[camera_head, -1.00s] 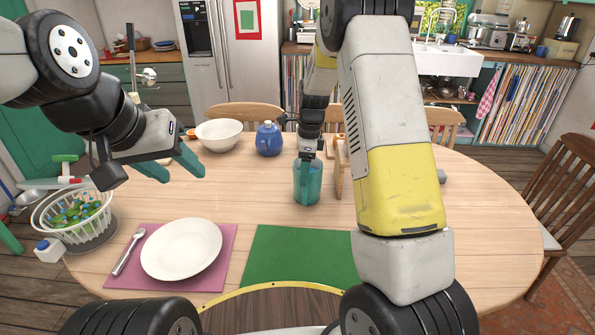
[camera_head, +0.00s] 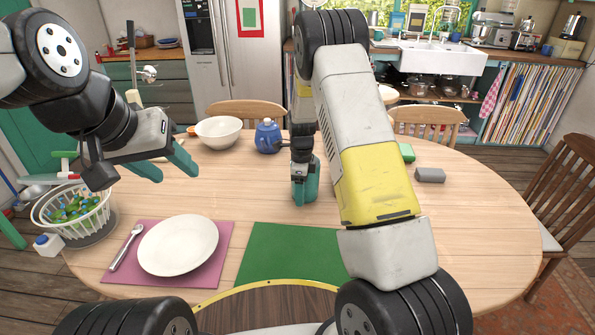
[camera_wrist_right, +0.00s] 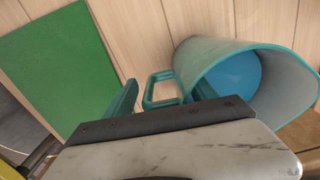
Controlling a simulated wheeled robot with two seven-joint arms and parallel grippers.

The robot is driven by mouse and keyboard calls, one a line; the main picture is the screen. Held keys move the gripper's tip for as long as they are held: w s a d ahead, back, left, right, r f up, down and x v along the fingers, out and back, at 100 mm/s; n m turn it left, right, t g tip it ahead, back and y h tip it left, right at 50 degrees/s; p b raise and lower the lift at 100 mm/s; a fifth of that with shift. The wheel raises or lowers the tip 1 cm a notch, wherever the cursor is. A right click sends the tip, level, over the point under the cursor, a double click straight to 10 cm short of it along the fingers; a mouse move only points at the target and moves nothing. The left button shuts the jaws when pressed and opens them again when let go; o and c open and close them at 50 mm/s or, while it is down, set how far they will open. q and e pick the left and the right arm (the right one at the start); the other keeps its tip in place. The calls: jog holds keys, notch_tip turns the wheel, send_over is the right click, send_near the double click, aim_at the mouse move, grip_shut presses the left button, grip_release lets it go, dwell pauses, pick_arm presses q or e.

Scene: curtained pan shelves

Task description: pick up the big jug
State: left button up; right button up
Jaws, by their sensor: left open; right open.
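The big jug (camera_head: 312,186) is teal and stands on the table beyond the green mat, partly covered by my right gripper (camera_head: 303,182). In the right wrist view the jug (camera_wrist_right: 235,80) shows large at the right, with its wide open rim, pale blue inside and squared handle (camera_wrist_right: 158,88). My right gripper (camera_wrist_right: 160,98) is open, with the handle between its teal fingers. The right finger is close against the jug; I cannot tell if it touches. My left gripper (camera_head: 172,165) is open and empty above the table's left side.
A blue teapot (camera_head: 267,137) and white bowl (camera_head: 218,131) stand to the left of the jug. A white plate (camera_head: 178,245) lies on a pink mat. The green mat (camera_head: 285,255) is bare. A grey block (camera_head: 430,175) lies at right. My right forearm hides part of the table.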

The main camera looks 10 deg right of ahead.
jog(key=shift+f, duration=0.55)
grip_shut()
jog(key=shift+w+r, duration=0.1)
jog(key=shift+r, duration=0.1)
